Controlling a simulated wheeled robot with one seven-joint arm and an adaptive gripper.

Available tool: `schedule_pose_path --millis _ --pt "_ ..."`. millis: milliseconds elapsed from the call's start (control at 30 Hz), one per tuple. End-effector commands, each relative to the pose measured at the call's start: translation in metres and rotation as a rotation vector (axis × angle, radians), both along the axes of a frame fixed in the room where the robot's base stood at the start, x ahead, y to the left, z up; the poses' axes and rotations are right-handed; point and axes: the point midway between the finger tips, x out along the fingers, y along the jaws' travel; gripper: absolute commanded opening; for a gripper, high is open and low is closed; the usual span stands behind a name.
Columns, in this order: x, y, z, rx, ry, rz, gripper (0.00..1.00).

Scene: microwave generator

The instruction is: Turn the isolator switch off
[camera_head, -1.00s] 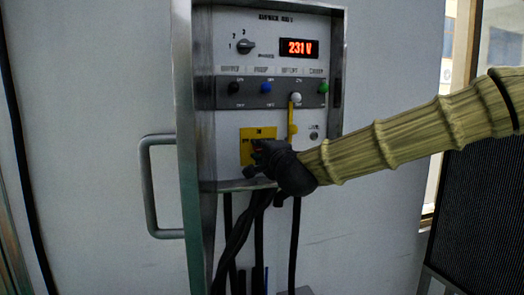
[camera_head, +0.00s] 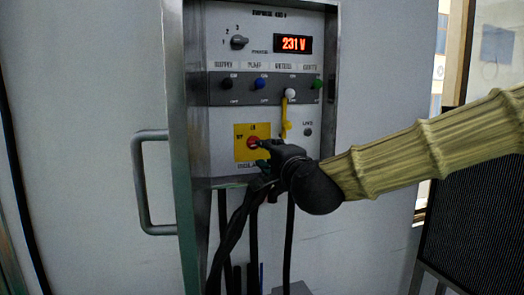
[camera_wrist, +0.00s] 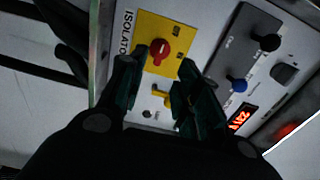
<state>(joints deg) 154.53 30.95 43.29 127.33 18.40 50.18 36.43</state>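The isolator switch is a round red knob (camera_head: 253,142) on a yellow plate (camera_head: 241,153) at the panel's lower left. In the wrist view the red knob (camera_wrist: 160,49) lies beyond and between my fingertips, beside the printed ISOLATOR label (camera_wrist: 127,32). The direction the knob points is too small to tell. My gripper (camera_head: 266,154) is just below and right of the knob in the head view. In the wrist view my gripper (camera_wrist: 158,64) is open, its two dark green fingers apart with nothing between them. Whether a finger touches the knob cannot be told.
A yellow tag (camera_head: 285,120) hangs from the white switch (camera_head: 290,94) right of the isolator. The display (camera_head: 292,44) reads 231 V. A metal frame edge (camera_head: 177,150) and door handle (camera_head: 142,185) stand left. Black cables (camera_head: 253,230) hang below.

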Motion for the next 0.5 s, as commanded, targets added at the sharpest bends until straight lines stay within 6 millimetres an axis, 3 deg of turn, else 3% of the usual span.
schedule_pose_path --millis 200,500 --pt "-0.020 -0.007 0.000 0.000 -0.001 -0.001 0.33" --pt "-0.024 -0.008 0.000 -0.001 0.000 -0.001 0.33"
